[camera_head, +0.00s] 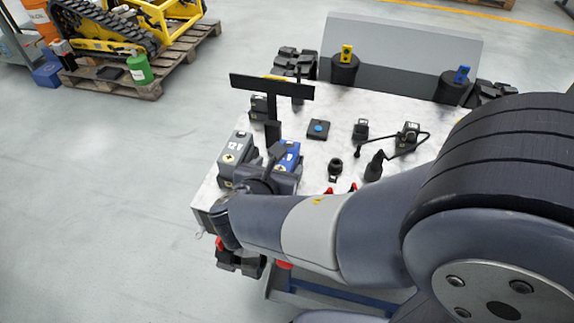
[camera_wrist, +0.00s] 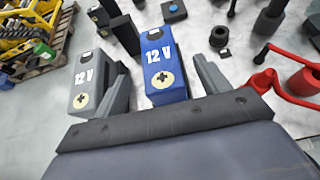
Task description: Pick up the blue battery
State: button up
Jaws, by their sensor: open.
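The blue battery (camera_wrist: 163,65) stands upright in the wrist view, marked "12 V" with a round yellow cross label. In the head view the blue battery (camera_head: 289,156) is partly hidden behind my wrist. My gripper (camera_wrist: 162,82) is open, with one dark finger on each side of the blue battery. Narrow gaps seem to show between fingers and battery. In the head view my gripper (camera_head: 270,175) is mostly hidden by my own arm. A grey "12 V" battery (camera_wrist: 88,82) stands just left of the left finger; the grey battery is also in the head view (camera_head: 238,158).
The pale tabletop (camera_head: 335,105) carries a black box with a blue button (camera_head: 319,129), a charger-like device with a cable (camera_head: 409,135) and small black parts.

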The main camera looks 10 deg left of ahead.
jog(key=shift+r+x, duration=0.2)
jog(key=shift+x, duration=2.8)
jog(key=shift+w, duration=0.15)
grip_shut()
jog(key=shift+r, duration=0.15)
